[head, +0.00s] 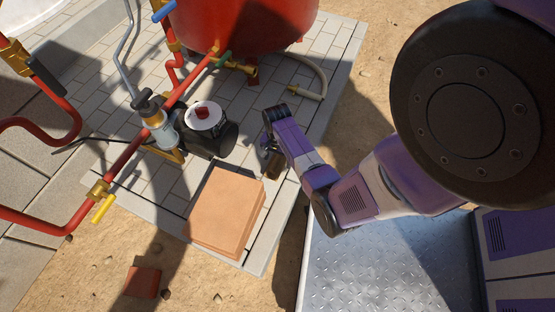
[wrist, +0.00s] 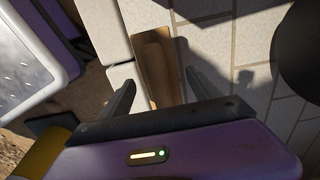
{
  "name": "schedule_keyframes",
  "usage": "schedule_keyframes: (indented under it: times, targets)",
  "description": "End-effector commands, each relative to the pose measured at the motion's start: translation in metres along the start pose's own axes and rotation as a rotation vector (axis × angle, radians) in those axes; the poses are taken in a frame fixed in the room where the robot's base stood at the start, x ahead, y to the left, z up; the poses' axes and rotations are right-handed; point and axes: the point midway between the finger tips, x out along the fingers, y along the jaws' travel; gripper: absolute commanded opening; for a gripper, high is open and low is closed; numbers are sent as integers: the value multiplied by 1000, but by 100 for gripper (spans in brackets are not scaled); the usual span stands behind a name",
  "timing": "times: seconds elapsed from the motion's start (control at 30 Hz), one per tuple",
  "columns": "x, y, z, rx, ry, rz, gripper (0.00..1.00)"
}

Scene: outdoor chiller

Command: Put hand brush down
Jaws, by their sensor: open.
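The hand brush (wrist: 153,58) has a brown wooden body and lies on the light paving in the wrist view. It sits between the two dark fingers of my gripper (wrist: 157,85), with a gap on each side. The gripper is open, and the brush's near end is hidden behind the gripper's front bar. In the head view my gripper (head: 266,152) is low over the paving, right of the black pump. A small brown part of the brush (head: 273,165) shows beside it there; its bristles cannot be made out.
A stack of orange-tan slabs (head: 226,208) lies just left of and below my gripper. A black pump (head: 212,135) with red pipes (head: 128,152) stands to the left. A red tank (head: 245,22) and a pale hose (head: 318,75) are behind. Bare paving lies around the brush.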

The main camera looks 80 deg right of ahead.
Motion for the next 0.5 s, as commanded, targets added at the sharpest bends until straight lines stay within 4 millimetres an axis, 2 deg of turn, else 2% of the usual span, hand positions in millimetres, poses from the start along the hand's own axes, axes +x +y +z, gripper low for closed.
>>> schedule_keyframes:
  times: [0.03, 0.2, 0.4, 0.5]
  targets:
    - [-16, 0, 0, -1, 1, -1, 72]
    - [-53, 0, 0, 0, 1, -2, 72]
    - [-86, 0, 0, 0, 1, -1, 72]
    - [-95, 0, 0, 0, 0, -1, 72]
